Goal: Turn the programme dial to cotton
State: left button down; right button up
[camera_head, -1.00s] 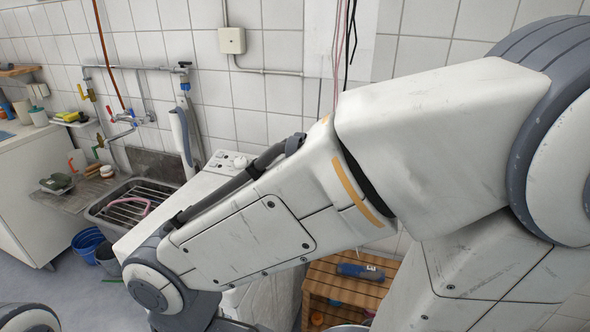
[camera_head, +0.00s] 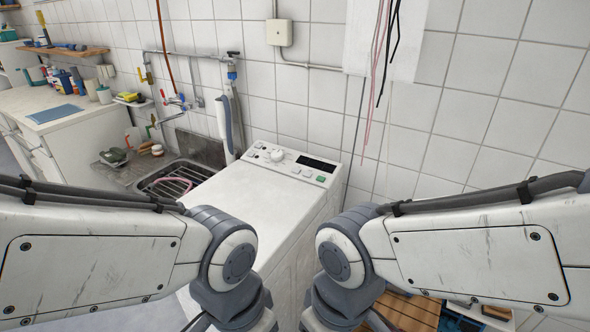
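A white top-loading washing machine (camera_head: 242,207) stands in front of me against the tiled wall. Its raised control panel (camera_head: 292,165) runs along the back of the top. A round white dial (camera_head: 277,155) sits left of a dark display (camera_head: 317,163), with small knobs and buttons around it, one of them green. The dial's markings are too small to read. My two arms come in from the left and right, and their wrists bend down at the machine's front. Both grippers are below the picture's edge. Nothing of mine touches the panel.
A sink with a wire rack (camera_head: 170,186) is left of the machine, with taps above it. A pale blue and white upright tool (camera_head: 230,118) leans beside the panel's left end. A wooden slatted shelf (camera_head: 412,310) is at the lower right. Space above the machine top is clear.

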aim_at(277, 155)
jog(key=u, duration=1.75)
jog(key=i, duration=3.95)
jog(key=z, duration=3.25)
jog(key=i, duration=0.35)
jog(key=u, duration=0.15)
